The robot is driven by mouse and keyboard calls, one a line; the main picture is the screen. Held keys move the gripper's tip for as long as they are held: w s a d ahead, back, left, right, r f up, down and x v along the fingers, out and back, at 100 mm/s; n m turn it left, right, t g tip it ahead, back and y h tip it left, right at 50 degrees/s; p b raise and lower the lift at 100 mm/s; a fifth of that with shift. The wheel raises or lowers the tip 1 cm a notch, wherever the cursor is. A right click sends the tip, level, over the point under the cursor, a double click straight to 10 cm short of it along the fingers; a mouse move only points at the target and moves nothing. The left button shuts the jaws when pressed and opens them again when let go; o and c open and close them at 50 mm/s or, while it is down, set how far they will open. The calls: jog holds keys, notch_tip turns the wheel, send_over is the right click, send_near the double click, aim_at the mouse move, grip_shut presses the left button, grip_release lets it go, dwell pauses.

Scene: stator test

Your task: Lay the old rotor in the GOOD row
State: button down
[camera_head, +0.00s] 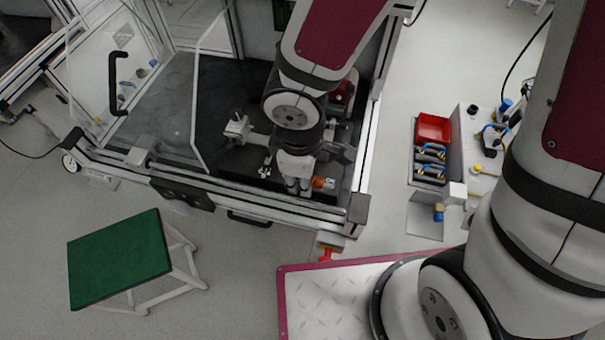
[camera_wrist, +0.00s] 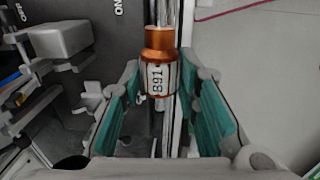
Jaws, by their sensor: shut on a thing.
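The rotor (camera_wrist: 159,72) shows in the wrist view, with copper-orange windings, a pale core with a printed label that looks like "B91" and a metal shaft. It lies between my gripper's teal-padded fingers, and my gripper (camera_head: 297,186) is shut on it. In the head view my gripper points down inside the bench enclosure, near its front edge. An orange part (camera_head: 323,183) shows just right of the fingers, partly hidden by my gripper. No GOOD marking can be read in either view.
The enclosure has a dark bench floor (camera_head: 165,112), a clear door with a black handle (camera_head: 117,84) and a metal fixture (camera_head: 238,128). To the right are a red bin (camera_head: 433,127) and a black tray (camera_head: 428,176) with several parts. A green-topped stool (camera_head: 120,257) stands front left.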

jog(key=shift+s+r+p, duration=0.15)
jog(key=shift+r+p, duration=1.9)
jog(key=shift+r, duration=0.25)
